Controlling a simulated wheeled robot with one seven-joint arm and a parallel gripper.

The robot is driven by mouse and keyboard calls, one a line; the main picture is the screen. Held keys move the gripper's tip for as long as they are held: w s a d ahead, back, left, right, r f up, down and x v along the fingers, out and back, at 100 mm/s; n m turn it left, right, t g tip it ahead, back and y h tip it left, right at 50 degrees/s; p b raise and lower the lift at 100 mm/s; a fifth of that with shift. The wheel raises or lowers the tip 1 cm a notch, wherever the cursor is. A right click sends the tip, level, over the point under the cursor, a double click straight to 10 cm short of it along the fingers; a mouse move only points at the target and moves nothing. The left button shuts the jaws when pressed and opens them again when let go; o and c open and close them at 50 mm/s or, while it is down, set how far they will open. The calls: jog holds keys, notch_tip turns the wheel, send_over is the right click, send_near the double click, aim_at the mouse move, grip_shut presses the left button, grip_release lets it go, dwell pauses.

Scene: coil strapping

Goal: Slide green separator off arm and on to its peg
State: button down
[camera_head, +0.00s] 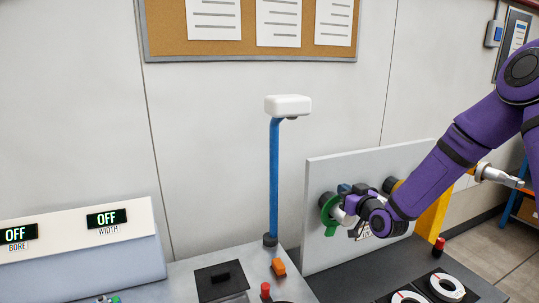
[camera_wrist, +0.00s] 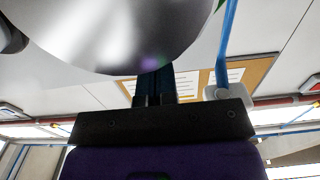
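The green separator (camera_head: 328,212) shows in the head view as a flat green piece with a curved outline, in front of the upright grey panel (camera_head: 318,178). My gripper (camera_head: 346,189) is at the panel, just right of the separator's upper part. Whether it touches the separator I cannot tell. In the wrist view the two dark fingers (camera_wrist: 155,88) lie close together, and a big shiny metal round part (camera_wrist: 125,30) hides their tips.
A blue post with a white head (camera_head: 287,105) stands left of the panel. A yellow upright (camera_head: 434,216) is right of it. White rings (camera_head: 447,287) lie on the dark bench at front right. A black block (camera_head: 220,278) and an orange piece (camera_head: 278,267) are at front left.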

jog(key=shift+x, duration=1.1)
jog(key=shift+s, duration=0.15)
jog(key=shift+v, duration=2.4)
jog(key=shift+r, duration=0.1)
